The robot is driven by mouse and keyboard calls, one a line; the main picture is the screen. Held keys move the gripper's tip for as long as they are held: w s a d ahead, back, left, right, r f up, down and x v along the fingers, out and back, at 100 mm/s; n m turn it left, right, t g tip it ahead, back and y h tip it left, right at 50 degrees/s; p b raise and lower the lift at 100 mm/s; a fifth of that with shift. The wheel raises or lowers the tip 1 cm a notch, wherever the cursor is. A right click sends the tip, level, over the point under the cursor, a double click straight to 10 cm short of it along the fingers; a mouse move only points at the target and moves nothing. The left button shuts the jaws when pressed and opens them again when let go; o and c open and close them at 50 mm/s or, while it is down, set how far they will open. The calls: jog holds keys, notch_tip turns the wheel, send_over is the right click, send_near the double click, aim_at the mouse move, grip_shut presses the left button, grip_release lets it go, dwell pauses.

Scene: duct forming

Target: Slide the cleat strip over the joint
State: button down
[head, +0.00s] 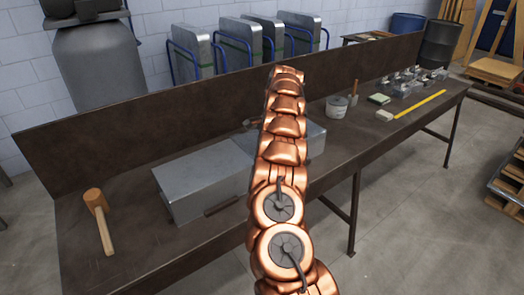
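Two grey sheet-metal duct sections lie end to end on the dark workbench. The left section (198,185) shows its top and front side; the right section (314,138) shows mostly beyond my arm. A seam runs near the left section's right end, and my copper-coloured arm hides part of the area where they meet. A short dark strip (222,206) lies along the foot of the duct's front side; I cannot tell whether it is the cleat strip. My arm rises across the middle of the view. My gripper is not clearly visible, so its hold is hidden.
A wooden mallet (98,215) lies at the bench's left end. A small dark tool-like object (250,122) shows behind the ducts. A grey pot (337,107), a yellow ruler (420,103) and several small blocks occupy the right. A raised back panel (130,135) bounds the bench (150,260).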

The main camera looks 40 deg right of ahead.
jog(key=c, duration=1.2)
grip_release()
jog(key=shift+c, duration=0.2)
jog(key=s+a+r+n, duration=0.2)
jog(key=a+r+n, duration=0.3)
jog(key=a, duration=0.5)
jog(key=s+a+r+n, duration=0.2)
jog(key=a+r, duration=0.4)
jog(key=a, duration=0.4)
jog(key=s+a+r+n+g, duration=0.1)
jog(key=s+a+r+n, duration=0.15)
jog(key=s+a, duration=0.3)
jog(key=s+a+r+n+g, duration=0.1)
jog(key=s+a+r+n, duration=0.2)
jog(key=s, duration=0.4)
jog(key=s+a+f+n+h, duration=0.1)
jog(key=s+a+f+n, duration=0.1)
jog(key=s, duration=1.1)
jog(key=s+a+f+n+h, duration=0.2)
jog(key=s+f+n, duration=0.1)
jog(key=s, duration=1)
jog(key=shift+s+f+n, duration=0.35)
jog(key=shift+f, duration=0.3)
